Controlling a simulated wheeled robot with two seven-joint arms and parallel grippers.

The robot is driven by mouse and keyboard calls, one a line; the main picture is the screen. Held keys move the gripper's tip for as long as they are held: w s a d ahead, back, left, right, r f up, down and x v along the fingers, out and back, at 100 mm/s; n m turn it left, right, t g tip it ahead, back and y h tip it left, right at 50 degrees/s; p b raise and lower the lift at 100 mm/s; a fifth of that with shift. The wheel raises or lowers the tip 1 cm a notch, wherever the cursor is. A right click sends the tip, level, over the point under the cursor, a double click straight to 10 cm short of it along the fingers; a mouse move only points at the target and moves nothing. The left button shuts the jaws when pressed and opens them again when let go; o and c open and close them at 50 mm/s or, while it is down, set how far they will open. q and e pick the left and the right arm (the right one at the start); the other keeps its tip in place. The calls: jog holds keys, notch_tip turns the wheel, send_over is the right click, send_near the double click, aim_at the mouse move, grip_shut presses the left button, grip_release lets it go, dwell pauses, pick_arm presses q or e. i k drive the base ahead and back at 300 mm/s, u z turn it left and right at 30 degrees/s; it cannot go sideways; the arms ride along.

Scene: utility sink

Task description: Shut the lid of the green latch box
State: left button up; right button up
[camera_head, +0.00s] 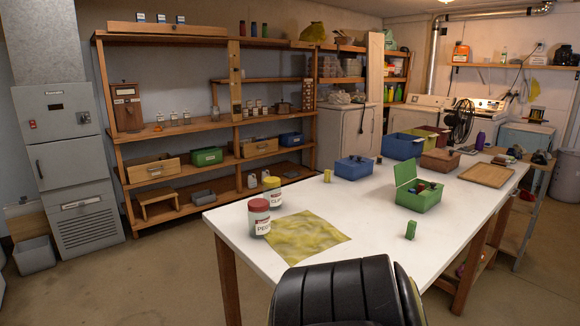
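The green latch box (421,202) stands on the white table, right of the table's middle. Its green lid (404,170) is open and stands up at the back left of the box. Small dark, blue and red things show inside the box; I cannot tell what they are. A small green block (410,230) stands on the table in front of the box, apart from it. Neither of my grippers is in view.
The white table (375,220) has bare room around the box. A yellow-green cloth (303,235) and two lidded jars (259,220) are at left. A blue box (354,168) and a brown box (440,161) stand behind. A wooden board (486,174) lies at right.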

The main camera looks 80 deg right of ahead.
aim_at(405, 172)
jog(key=z, duration=1.25)
jog(key=i, duration=3.3)
jog(key=z, duration=0.95)
jog(key=i, duration=0.25)
jog(key=z, duration=0.15)
